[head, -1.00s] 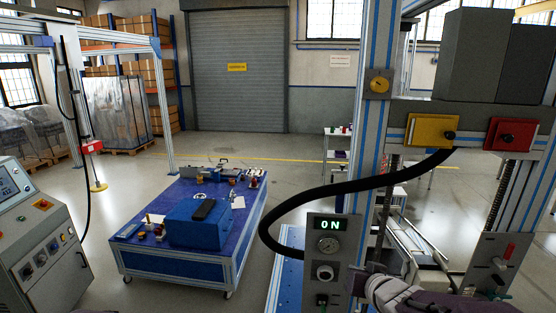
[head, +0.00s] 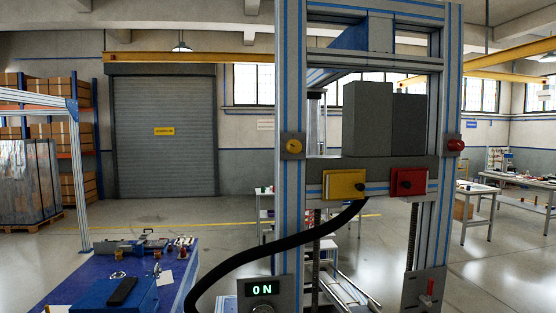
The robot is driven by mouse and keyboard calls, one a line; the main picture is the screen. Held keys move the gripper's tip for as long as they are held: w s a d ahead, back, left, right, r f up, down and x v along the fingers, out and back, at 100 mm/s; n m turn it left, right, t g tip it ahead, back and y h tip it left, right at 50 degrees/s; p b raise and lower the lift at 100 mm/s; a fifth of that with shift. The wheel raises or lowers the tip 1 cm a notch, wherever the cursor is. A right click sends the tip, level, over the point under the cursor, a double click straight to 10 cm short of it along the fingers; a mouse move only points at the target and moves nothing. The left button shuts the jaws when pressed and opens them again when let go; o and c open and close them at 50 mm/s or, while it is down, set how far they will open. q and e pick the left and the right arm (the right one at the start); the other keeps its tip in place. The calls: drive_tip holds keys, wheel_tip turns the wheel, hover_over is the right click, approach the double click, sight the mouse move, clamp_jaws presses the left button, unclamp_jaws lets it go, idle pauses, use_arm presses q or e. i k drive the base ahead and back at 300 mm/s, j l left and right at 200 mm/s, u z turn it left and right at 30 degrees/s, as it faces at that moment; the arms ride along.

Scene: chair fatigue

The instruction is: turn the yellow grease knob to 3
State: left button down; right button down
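The yellow grease knob (head: 294,146) is a small round yellow dial on a grey mount. It sits on the left upright post (head: 290,90) of the test frame, a little above the crossbeam. Its pointer and any numbers are too small to read. Neither of my grippers is in the head view, so nothing of mine touches the knob in view.
On the crossbeam are a yellow block (head: 345,184) and a red block (head: 409,181). A black hose (head: 275,247) curves down to the left. A box reading "ON" (head: 262,290) stands below. A blue table (head: 75,280) with a blue case is at left.

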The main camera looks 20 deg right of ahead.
sight(293, 146)
drive_tip(key=z, duration=1.1)
drive_tip(key=l+u, duration=0.15)
drive_tip(key=l, duration=0.2)
drive_tip(key=k+l+u, duration=0.2)
drive_tip(key=i+l, duration=0.1)
drive_tip(key=l, duration=0.05)
